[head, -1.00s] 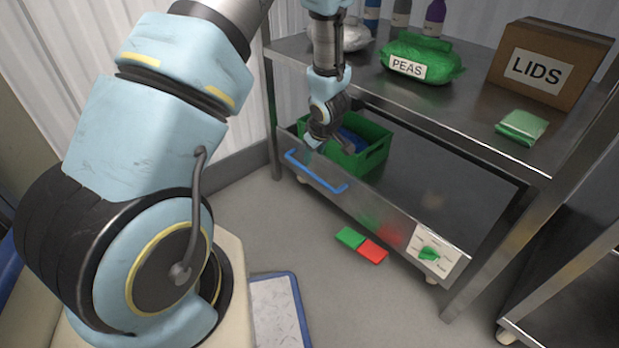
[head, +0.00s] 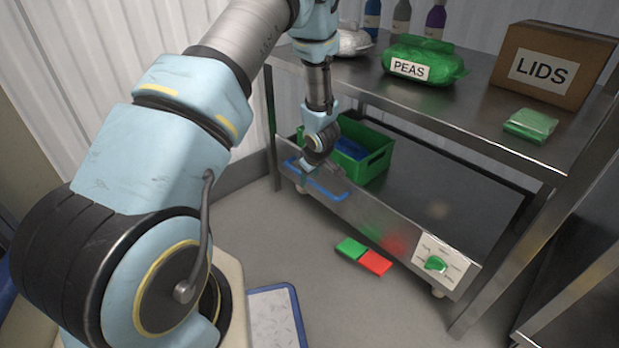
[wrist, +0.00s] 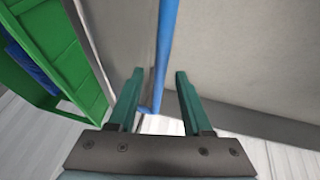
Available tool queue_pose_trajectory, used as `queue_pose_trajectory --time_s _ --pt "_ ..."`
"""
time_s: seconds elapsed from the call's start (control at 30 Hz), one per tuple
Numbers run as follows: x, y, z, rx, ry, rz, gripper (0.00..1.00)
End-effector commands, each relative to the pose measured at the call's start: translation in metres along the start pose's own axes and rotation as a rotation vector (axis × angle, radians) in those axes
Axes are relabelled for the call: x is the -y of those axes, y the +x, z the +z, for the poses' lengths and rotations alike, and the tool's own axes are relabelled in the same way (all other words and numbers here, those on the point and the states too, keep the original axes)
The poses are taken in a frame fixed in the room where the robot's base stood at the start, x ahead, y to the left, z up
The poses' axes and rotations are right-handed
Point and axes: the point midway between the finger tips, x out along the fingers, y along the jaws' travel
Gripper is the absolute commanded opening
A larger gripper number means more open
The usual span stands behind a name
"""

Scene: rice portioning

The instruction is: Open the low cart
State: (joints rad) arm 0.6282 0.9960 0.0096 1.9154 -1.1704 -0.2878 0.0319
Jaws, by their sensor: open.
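The low cart (head: 385,222) is a steel trolley under the steel table, with a blue bar handle (head: 330,193) on its front. My gripper (head: 306,176) is at the left part of the handle, pointing down. In the wrist view its two green fingers (wrist: 160,92) are apart, and the blue handle (wrist: 166,45) runs between them in the picture. I see no finger closed on the bar.
A green crate (head: 376,166) with something blue inside stands on the cart, just behind my gripper. A green and red pad (head: 363,257) lies on the floor before the cart. The table (head: 460,118) above holds a peas bag (head: 424,62) and a lids box (head: 552,65).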

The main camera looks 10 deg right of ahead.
Motion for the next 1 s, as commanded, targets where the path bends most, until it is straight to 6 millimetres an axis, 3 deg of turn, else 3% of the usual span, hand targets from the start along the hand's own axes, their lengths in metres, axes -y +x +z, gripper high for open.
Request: queue_pose_trajectory --time_s 0.07,0.5,1.0 --pt "0.0000 -0.0002 0.0000 0.000 0.000 0.000 0.48" --pt "0.0001 -0.0003 -0.0001 0.000 0.000 0.000 0.00" --pt "0.0003 -0.0003 -0.0001 0.000 0.000 -0.001 0.00"
